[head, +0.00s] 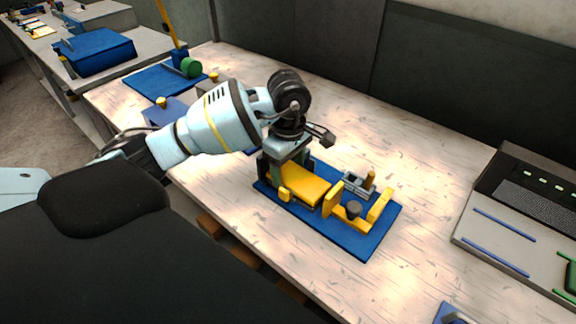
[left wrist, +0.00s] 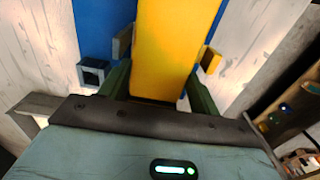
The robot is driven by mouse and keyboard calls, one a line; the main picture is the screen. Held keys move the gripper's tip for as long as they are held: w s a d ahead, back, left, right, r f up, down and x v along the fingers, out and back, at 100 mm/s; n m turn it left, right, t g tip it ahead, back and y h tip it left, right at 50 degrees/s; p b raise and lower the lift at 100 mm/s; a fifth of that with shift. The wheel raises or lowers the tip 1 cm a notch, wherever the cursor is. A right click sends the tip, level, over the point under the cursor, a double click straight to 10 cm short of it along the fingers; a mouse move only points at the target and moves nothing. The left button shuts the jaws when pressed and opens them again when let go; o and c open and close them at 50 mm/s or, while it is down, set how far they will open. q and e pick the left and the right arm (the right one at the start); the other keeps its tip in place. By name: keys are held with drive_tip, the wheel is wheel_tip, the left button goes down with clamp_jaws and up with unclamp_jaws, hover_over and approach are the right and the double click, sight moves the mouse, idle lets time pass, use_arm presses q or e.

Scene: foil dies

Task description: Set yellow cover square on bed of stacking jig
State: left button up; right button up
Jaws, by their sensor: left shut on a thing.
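The yellow cover (head: 304,185) is a flat plate over the stacking jig, which has a blue base (head: 355,242) and yellow stops. My left gripper (head: 286,168) is shut on the cover's near-arm end, and its green fingers flank the cover (left wrist: 170,45) in the left wrist view. The cover lies low and roughly along the jig's length. I cannot tell whether it touches the bed, which is hidden beneath it. An upright yellow block (head: 333,198) stands at the cover's far end. My right gripper is not in view.
A dark knob (head: 353,209) and a yellow end piece (head: 380,205) stand on the jig's right part. A grey unit (head: 525,215) is at the right. A blue plate with a green roller (head: 191,67) is at the back left. The table between is mostly clear.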

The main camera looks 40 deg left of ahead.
sight(289, 172)
use_arm(q)
drive_tip(key=shift+f, duration=0.2)
drive_tip(key=o, duration=1.1)
drive_tip(key=shift+r, duration=0.15)
drive_tip(key=shift+r, duration=0.3)
wheel_tip(289, 172, up, 12)
drive_tip(key=shift+f+p, duration=0.25)
drive_tip(key=shift+p, duration=0.1)
